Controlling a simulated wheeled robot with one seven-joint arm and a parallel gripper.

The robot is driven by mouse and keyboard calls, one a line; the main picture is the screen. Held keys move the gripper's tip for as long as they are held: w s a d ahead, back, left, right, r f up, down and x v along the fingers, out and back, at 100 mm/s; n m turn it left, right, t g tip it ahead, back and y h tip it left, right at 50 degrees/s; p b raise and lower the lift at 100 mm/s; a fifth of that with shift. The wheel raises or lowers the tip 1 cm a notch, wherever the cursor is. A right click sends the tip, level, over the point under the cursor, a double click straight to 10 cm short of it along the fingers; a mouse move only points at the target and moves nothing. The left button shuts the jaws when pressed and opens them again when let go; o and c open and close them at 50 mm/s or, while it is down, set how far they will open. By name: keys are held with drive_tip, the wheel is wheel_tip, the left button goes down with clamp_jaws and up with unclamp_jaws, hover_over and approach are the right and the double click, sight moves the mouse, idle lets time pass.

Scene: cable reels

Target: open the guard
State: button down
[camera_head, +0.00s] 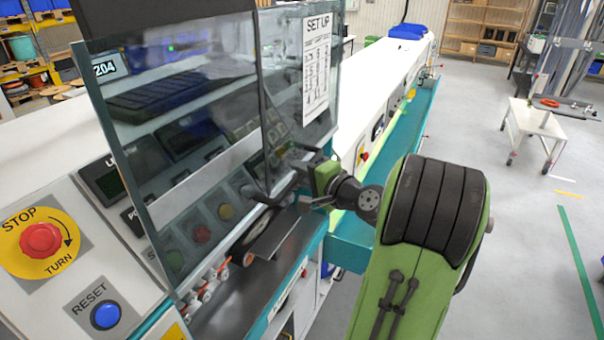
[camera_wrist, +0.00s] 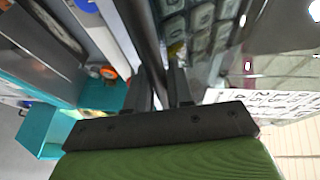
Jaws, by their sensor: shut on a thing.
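The guard (camera_head: 190,130) is a clear panel with dark edges, standing upright in front of the machine's keys and buttons. A white SET UP sheet (camera_head: 316,66) shows on its right part. A dark bar, the guard's handle (camera_head: 263,110), runs up the panel near its middle. My gripper (camera_head: 287,165) is at the lower part of this bar, coming from the right. In the wrist view the two dark fingers of my gripper (camera_wrist: 160,82) stand either side of the handle (camera_wrist: 149,45) and are shut on it. The exact contact is partly hidden in the head view.
A red STOP button (camera_head: 41,240) and a blue RESET button (camera_head: 107,315) are on the panel at the left. A dark shelf (camera_head: 235,290) lies below the guard. A long white bench (camera_head: 375,75) runs to the back.

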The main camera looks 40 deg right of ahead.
drive_tip(key=c, duration=1.1)
unclamp_jaws()
drive_tip(key=shift+f, duration=0.1)
drive_tip(key=shift+s, duration=0.1)
drive_tip(key=s+r, duration=0.3)
drive_tip(key=s, duration=1.2)
drive_tip(key=shift+s+a+p, duration=0.15)
drive_tip(key=shift+a+p, duration=0.15)
drive_tip(key=shift+a, duration=0.15)
drive_tip(key=shift+f, duration=0.1)
